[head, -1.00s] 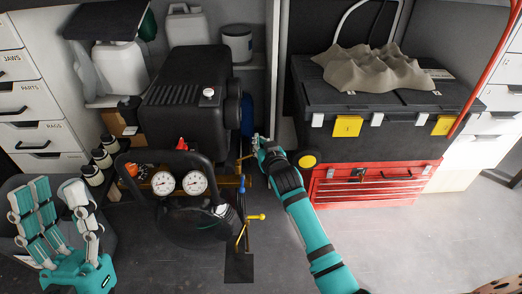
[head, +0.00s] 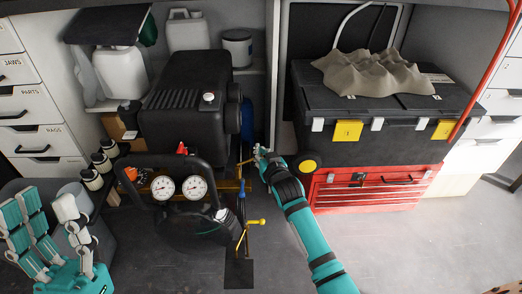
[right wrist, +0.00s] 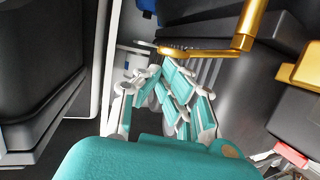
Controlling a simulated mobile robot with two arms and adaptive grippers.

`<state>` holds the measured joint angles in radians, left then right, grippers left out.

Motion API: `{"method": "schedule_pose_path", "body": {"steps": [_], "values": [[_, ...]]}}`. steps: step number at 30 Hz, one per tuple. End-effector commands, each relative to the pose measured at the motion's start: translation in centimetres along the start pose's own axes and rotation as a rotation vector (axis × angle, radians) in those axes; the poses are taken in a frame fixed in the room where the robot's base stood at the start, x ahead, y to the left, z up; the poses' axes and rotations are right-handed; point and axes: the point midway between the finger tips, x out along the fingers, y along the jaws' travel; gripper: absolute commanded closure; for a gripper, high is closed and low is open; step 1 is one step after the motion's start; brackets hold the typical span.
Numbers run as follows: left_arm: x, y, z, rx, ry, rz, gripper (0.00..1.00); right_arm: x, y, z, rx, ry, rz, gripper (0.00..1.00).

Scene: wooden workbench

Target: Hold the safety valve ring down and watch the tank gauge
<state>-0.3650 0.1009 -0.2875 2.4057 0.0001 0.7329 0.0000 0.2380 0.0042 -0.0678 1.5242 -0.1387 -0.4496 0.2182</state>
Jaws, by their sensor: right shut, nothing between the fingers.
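The black compressor (head: 188,100) carries two round white gauges, a left one (head: 163,187) and a right one (head: 195,187). Their needles are too small to read. A brass ring (right wrist: 172,51) on a brass arm shows at the top of the right wrist view. My right gripper (head: 260,151) is shut and empty at the compressor's right side. In the right wrist view its fingertips (right wrist: 150,76) are just below the ring; I cannot tell whether they touch it. My left gripper (head: 52,225) is open and empty at the lower left, away from the compressor.
A yellow-handled valve (head: 255,222) stands in front of the compressor. A black toolbox (head: 380,140) with a crumpled cloth (head: 365,72) sits on a red tool chest (head: 375,185) to the right. Several small bottles (head: 100,163) stand left of the gauges. The floor at lower right is clear.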

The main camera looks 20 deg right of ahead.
Motion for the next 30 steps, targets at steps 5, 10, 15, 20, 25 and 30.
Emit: {"method": "schedule_pose_path", "body": {"steps": [5, 10, 15, 20, 25, 30], "values": [[0.3, -0.4, 4.0, 0.013, -0.234, -0.005, 0.60, 0.1, 0.5, 0.4, 0.077, -0.003, -0.020, 1.00], [-0.7, -0.9, 7.5, 0.025, -0.439, -0.012, 0.60, 0.3, 1.0, 1.2, 0.167, -0.003, -0.042, 1.00], [-1.8, -1.2, 9.4, 0.030, -0.562, -0.017, 0.60, 0.5, 1.3, 2.1, 0.248, -0.003, -0.062, 1.00], [-1.9, -1.2, 9.5, 0.030, -0.561, -0.017, 0.60, 0.5, 1.3, 2.1, 0.250, -0.002, -0.063, 1.00], [-1.9, -1.2, 9.4, 0.030, -0.560, -0.017, 0.60, 0.5, 1.2, 2.2, 0.249, -0.003, -0.063, 1.00], [-1.9, -1.2, 9.6, 0.031, -0.569, -0.017, 0.60, 0.5, 1.2, 2.1, 0.248, -0.003, -0.063, 1.00]]}}
